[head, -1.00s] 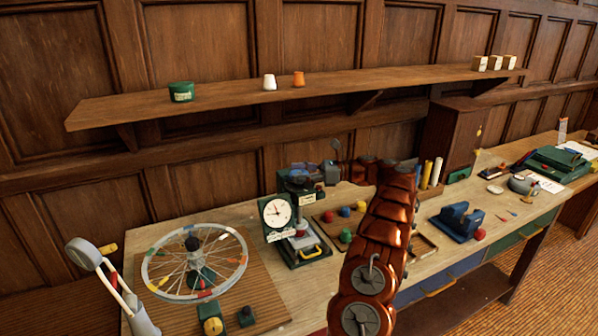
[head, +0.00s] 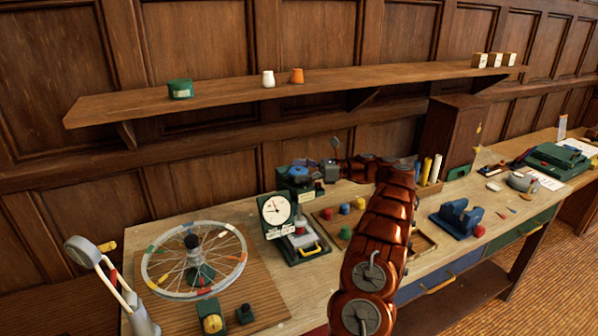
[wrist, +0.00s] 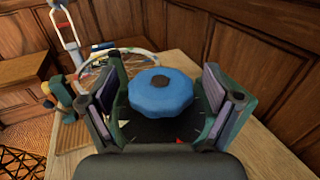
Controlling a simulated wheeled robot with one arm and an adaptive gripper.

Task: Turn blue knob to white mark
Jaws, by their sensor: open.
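The blue knob (wrist: 160,94) shows large in the wrist view, round and faceted with a dark centre. It sits between the two fingers of my gripper (head: 303,174), which are open, with a gap visible on both sides.
A tray with coloured knobs (head: 344,208) is to the right, and a blue holder (head: 459,216) stands farther right. A shelf (head: 225,90) runs along the wall above.

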